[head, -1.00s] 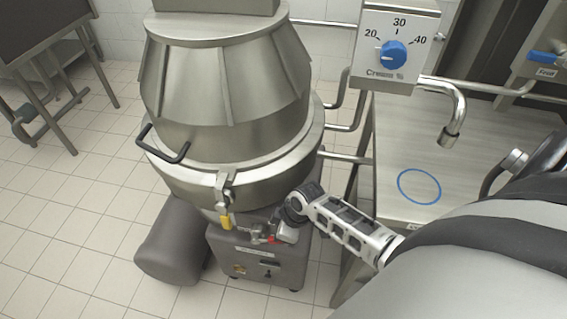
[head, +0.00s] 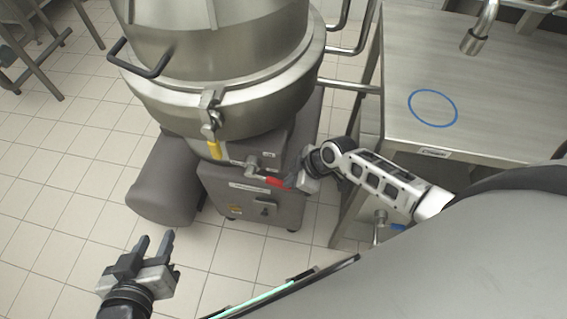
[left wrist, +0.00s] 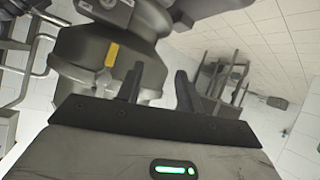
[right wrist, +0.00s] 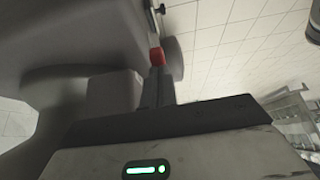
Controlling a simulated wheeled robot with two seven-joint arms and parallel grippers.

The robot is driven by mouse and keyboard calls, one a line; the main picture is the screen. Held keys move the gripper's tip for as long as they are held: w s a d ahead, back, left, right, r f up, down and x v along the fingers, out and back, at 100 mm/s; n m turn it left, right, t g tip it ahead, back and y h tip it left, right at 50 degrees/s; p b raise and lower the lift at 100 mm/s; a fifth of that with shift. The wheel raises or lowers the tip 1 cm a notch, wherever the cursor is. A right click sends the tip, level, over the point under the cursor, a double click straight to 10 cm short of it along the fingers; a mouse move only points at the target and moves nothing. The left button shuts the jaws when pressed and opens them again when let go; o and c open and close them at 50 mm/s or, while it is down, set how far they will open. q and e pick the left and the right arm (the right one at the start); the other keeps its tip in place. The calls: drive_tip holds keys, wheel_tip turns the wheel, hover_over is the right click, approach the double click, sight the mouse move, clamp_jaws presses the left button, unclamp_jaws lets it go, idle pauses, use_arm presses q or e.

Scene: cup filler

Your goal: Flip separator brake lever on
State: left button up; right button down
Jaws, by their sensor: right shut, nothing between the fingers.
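The separator (head: 250,160) is a large steel bowl on a grey base. On the base's upper front a metal pivot carries a lever with a red handle (head: 276,182), lying roughly sideways and pointing right. My right gripper (head: 293,181) is at the red end, with its fingers shut. In the right wrist view the red handle end (right wrist: 157,56) shows just beyond the shut fingertips (right wrist: 157,75); whether they touch it I cannot tell. My left gripper (head: 154,240) is open and empty over the floor, lower left; its fingers also show apart in the left wrist view (left wrist: 158,82).
A yellow-handled clamp (head: 215,149) hangs on the bowl rim above the lever. A grey motor cylinder (head: 165,180) sticks out left of the base. A steel table (head: 400,80) with a blue ring mark stands at right.

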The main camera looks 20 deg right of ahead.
drive_tip(key=shift+a+f+b, duration=0.1)
drive_tip(key=shift+f+b, duration=0.35)
drive_tip(key=shift+f, duration=0.35)
drive_tip(key=shift+f+b, duration=0.4)
drive_tip(key=shift+f, duration=0.1)
use_arm(q)
drive_tip(key=shift+s+a+f, duration=0.1)
drive_tip(key=shift+a+f, duration=0.05)
drive_tip(key=shift+f, duration=0.3)
use_arm(e)
drive_tip(key=shift+s+f, duration=0.1)
drive_tip(key=shift+f, duration=0.1)
